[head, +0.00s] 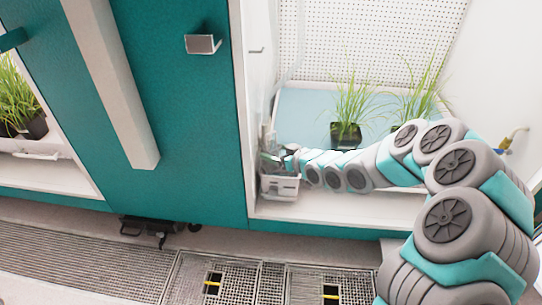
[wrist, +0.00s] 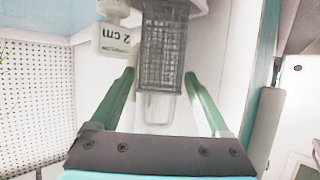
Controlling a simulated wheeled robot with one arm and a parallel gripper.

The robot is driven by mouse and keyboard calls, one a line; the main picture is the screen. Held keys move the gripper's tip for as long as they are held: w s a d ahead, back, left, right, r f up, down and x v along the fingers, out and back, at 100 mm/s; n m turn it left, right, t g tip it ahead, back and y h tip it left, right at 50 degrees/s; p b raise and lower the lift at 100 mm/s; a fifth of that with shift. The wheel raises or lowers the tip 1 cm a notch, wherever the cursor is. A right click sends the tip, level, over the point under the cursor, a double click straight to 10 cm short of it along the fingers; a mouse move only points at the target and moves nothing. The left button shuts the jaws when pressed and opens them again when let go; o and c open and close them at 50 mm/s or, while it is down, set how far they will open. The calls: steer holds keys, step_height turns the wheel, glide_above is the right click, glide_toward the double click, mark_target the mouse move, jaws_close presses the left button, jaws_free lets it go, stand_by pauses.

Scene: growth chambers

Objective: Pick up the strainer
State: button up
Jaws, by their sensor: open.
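The strainer (wrist: 165,55) is a grey mesh piece, upright in the wrist view, with a pale translucent end (wrist: 158,108) toward me. My gripper (wrist: 160,73) is open, with one green finger on each side of the strainer. Gaps show between the fingers and the mesh, and I cannot see any contact. In the head view my gripper (head: 274,160) is at the left inner wall of the open chamber, just above a white box-like holder (head: 280,187). The strainer is too small and covered to make out clearly there.
Potted grass (head: 345,132) stands on the chamber floor to the right. The teal door panel (head: 190,120) is left of the opening. A brass tap (head: 512,138) is on the right wall.

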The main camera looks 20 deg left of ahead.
steer(key=shift+w+a+f, duration=0.2)
steer(key=shift+a, duration=0.2)
steer(key=shift+c, duration=0.2)
steer(key=c, duration=1.2)
steer(key=shift+r, duration=0.15)
